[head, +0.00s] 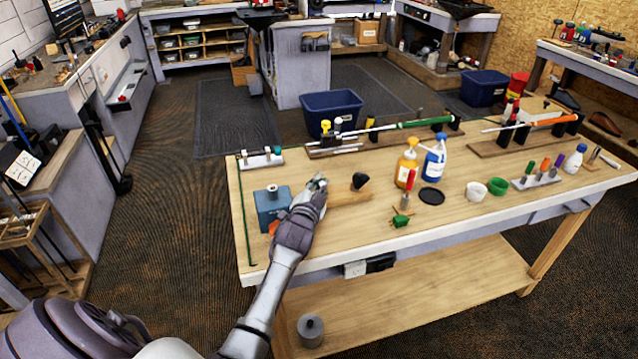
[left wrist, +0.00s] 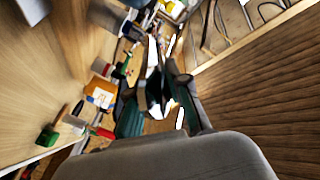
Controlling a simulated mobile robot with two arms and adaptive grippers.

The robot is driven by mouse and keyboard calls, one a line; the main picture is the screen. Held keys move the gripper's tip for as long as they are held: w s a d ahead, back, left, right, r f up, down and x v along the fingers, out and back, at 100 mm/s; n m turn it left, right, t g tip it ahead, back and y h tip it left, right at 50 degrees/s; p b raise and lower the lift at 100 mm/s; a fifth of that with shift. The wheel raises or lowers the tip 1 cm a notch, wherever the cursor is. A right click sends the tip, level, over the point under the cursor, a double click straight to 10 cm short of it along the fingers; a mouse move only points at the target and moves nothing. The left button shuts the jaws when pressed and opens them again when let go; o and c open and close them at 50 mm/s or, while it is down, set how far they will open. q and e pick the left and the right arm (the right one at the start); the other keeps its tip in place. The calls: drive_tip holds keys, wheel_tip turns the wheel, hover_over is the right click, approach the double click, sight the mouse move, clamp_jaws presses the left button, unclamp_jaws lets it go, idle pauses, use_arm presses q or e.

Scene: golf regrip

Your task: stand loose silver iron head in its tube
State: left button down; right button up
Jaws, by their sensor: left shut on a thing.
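My left gripper (head: 318,184) is over the left part of the workbench, beside a wooden block. In the left wrist view, its dark fingers (left wrist: 160,88) are shut on a shiny silver piece (left wrist: 155,94), which looks like the silver iron head. The fingers and hand hide part of it, and its exact tilt is hard to tell. I cannot pick out its tube with certainty. My right gripper is not in view.
The wooden block (head: 346,198) has a black club head on it. A blue box (head: 270,209) stands left of my gripper. Orange (head: 407,165) and blue (head: 435,160) bottles stand to the right. Clubs rest in supports at the back. The bench's front left is mostly clear.

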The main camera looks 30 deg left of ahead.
use_arm(q)
drive_tip(key=shift+f, duration=0.15)
drive_tip(key=c, duration=1.1)
unclamp_jaws()
drive_tip(key=shift+o, duration=0.4)
drive_tip(key=shift+s+f, duration=0.15)
drive_tip(key=v, duration=1.1)
drive_tip(key=shift+s+r, duration=0.35)
drive_tip(key=shift+s, duration=0.05)
drive_tip(key=shift+d, duration=0.15)
